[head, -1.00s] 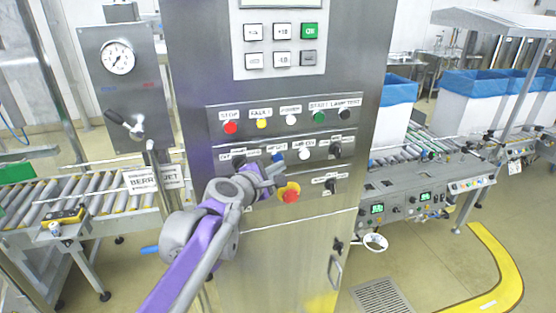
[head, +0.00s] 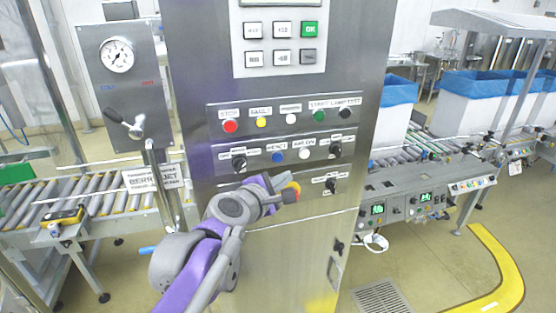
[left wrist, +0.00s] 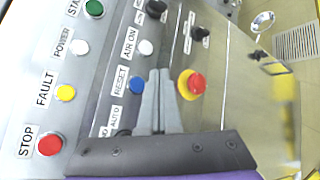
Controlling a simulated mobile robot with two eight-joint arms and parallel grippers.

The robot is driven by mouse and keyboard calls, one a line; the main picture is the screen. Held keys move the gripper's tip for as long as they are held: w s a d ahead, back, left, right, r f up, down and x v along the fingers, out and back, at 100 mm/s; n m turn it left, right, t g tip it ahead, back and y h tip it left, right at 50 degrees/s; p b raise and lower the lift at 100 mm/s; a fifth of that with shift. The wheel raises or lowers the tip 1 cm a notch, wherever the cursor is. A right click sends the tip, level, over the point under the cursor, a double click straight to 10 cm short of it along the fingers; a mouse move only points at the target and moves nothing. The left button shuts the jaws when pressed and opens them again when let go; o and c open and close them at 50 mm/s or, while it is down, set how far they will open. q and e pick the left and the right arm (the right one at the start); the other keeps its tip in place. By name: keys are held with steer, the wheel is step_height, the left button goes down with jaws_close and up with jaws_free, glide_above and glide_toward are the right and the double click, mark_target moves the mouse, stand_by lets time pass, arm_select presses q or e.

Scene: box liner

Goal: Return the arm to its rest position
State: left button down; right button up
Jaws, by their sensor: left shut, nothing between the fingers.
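My left arm reaches up from the bottom of the head view to the steel control cabinet (head: 265,240). My left gripper (head: 284,196) is shut and empty, just in front of the panel, and partly covers the red emergency stop button with its yellow collar (head: 293,188). In the left wrist view the closed fingers (left wrist: 160,88) show between the blue RESET button (left wrist: 137,86) and the emergency stop (left wrist: 192,85). Whether the fingers touch the panel I cannot tell. The blue button (head: 278,157) is uncovered in the head view. My right gripper is not in view.
A gauge panel with a lever (head: 125,80) and a roller conveyor (head: 85,195) stand left of the cabinet. Another conveyor unit (head: 410,190) and blue-lined white bins (head: 470,100) are at the right.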

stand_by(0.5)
arm_select(q)
steer(key=s+a+f+m+g+y, duration=0.2)
steer(key=s+a+f+m, duration=0.4)
steer(key=s+f, duration=0.3)
steer(key=s+a+f+m+g+y, duration=0.2)
steer(key=s+a+f+m, duration=0.4)
steer(key=s+f, duration=0.3)
steer(key=s+a+f+m+g+y, duration=0.3)
steer(key=s+a+f+m, duration=0.3)
steer(key=s+f, duration=0.3)
steer(key=shift+s+f+m+g, duration=0.25)
steer(key=shift+s+m+g, duration=0.2)
steer(key=shift+s, duration=0.5)
